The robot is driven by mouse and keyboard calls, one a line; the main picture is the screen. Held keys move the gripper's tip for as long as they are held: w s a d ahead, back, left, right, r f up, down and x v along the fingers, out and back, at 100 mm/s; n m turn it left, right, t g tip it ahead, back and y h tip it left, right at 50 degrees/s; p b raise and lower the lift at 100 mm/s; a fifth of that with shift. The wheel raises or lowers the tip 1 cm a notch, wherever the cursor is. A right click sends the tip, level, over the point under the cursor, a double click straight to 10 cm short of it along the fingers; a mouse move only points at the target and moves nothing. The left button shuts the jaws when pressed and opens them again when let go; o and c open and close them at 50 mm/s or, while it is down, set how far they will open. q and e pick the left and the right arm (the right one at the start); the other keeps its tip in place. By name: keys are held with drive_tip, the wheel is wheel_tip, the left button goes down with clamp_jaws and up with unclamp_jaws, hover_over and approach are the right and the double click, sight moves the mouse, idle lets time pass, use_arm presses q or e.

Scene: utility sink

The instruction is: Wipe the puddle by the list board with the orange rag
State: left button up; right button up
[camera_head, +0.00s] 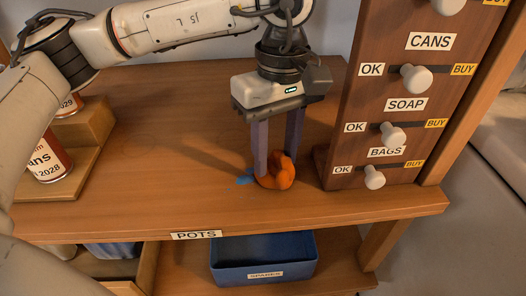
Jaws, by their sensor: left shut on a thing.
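My left gripper (276,170) reaches down to the tabletop and is shut on the orange rag (279,176). The rag is bunched between the fingertips and looks to be touching the wood. A small blue puddle (243,180) shows just left of the rag, and the rag may hide part of it. The list board (340,150) stands upright to the right of the rag, a short gap away. It has rows labelled CANS, SOAP and BAGS, each with a white knob between OK and BUY. My right gripper is out of view.
Labelled cans (50,160) stand on a wooden step (88,140) at the left. Below the tabletop (170,160) are a blue SPARES bin (262,262) and a wooden box (145,268). The tabletop's front edge carries a POTS label (196,236). The middle of the tabletop is clear.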

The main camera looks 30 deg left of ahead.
use_arm(q)
drive_tip(key=shift+w+d, duration=0.4)
drive_tip(key=shift+d, duration=0.25)
drive_tip(key=shift+f+b, duration=0.2)
drive_tip(key=shift+b, duration=0.1)
drive_tip(key=shift+s+a+r+b, duration=0.1)
drive_tip(key=shift+s+a+b, duration=0.2)
drive_tip(key=shift+s+a, duration=0.35)
drive_tip(key=shift+s+a+f+b, duration=0.1)
drive_tip(key=shift+s+a+b, duration=0.2)
drive_tip(key=shift+a, duration=0.7)
drive_tip(key=shift+s+a+r+b, duration=0.1)
drive_tip(key=shift+s+a+b, duration=0.15)
drive_tip(key=shift+s+a, duration=0.45)
drive_tip(key=shift+s+a+r, duration=0.15)
drive_tip(key=shift+s+a, duration=0.1)
drive_tip(key=shift+a, duration=0.55)
drive_tip(key=shift+s+a+b, duration=0.55)
drive_tip(key=shift+a+b, duration=0.1)
drive_tip(key=shift+a, duration=0.2)
drive_tip(key=shift+s+a, duration=0.4)
drive_tip(key=shift+a, duration=0.2)
drive_tip(key=shift+r+p, duration=1.95)
drive_tip(key=shift+r, duration=0.95)
